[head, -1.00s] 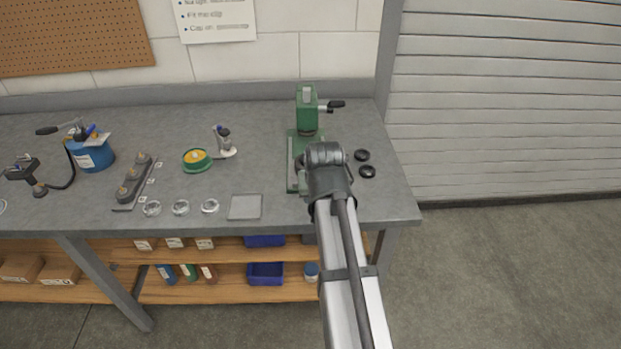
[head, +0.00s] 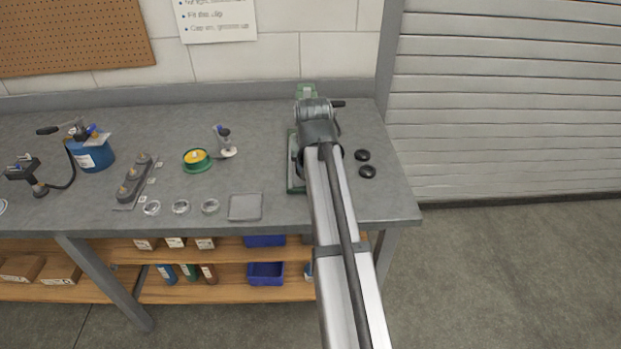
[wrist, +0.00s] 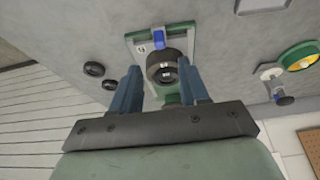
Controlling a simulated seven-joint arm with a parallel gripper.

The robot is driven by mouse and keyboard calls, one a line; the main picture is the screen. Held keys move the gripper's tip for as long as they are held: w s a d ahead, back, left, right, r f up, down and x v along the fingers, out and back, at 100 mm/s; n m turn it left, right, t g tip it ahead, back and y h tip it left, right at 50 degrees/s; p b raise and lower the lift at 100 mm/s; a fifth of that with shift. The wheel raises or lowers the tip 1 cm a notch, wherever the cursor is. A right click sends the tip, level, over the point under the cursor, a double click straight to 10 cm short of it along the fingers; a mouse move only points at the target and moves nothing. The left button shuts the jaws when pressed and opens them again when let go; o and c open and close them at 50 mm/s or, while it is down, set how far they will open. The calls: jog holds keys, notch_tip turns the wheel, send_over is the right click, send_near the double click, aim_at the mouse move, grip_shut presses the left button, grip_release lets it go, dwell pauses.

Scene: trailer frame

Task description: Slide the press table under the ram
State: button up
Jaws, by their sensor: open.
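The green press stands at the right end of the bench. In the wrist view, the base (wrist: 137,48) is a grey plate with a green rim. A dark round stacked part (wrist: 160,58) and a blue tab (wrist: 158,38) show over it; which piece is the sliding table is unclear. My gripper (wrist: 158,78) is open and empty, its fingers appearing on either side of the dark part. I cannot tell whether they touch anything.
Two black caps (head: 365,163) lie right of the press. A grey square plate (head: 245,207), several clear rings (head: 181,207), a green-rimmed dish (head: 197,160) and a small stand (head: 224,142) are to its left. The bench's front edge is close.

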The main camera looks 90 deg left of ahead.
jog(key=x, duration=0.9)
grip_shut()
dwell(0.4)
